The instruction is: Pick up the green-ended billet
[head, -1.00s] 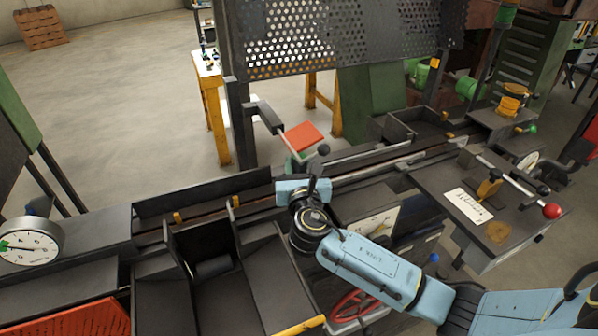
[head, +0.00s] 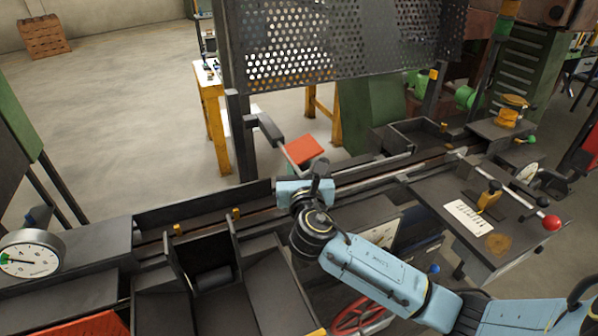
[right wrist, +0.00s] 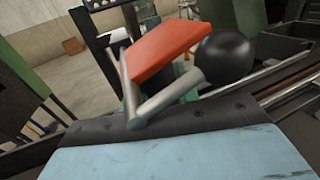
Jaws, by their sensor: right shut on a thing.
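My right gripper (head: 319,183) is over the dark rail in the middle of the head view. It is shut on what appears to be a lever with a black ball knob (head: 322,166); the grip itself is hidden. The right wrist view shows the black knob (right wrist: 224,60) and grey lever rod (right wrist: 168,101) close beyond my gripper body. A red plate (head: 304,150) is just beyond them. I cannot make out a green-ended billet in either view. My left gripper is not in view.
A perforated screen (head: 315,50) stands behind the rail. At the right is a bench with a red-knobbed lever (head: 551,222). Dark chutes (head: 210,285) lie left of my arm, and a dial gauge (head: 30,255) is at far left. Open floor lies behind.

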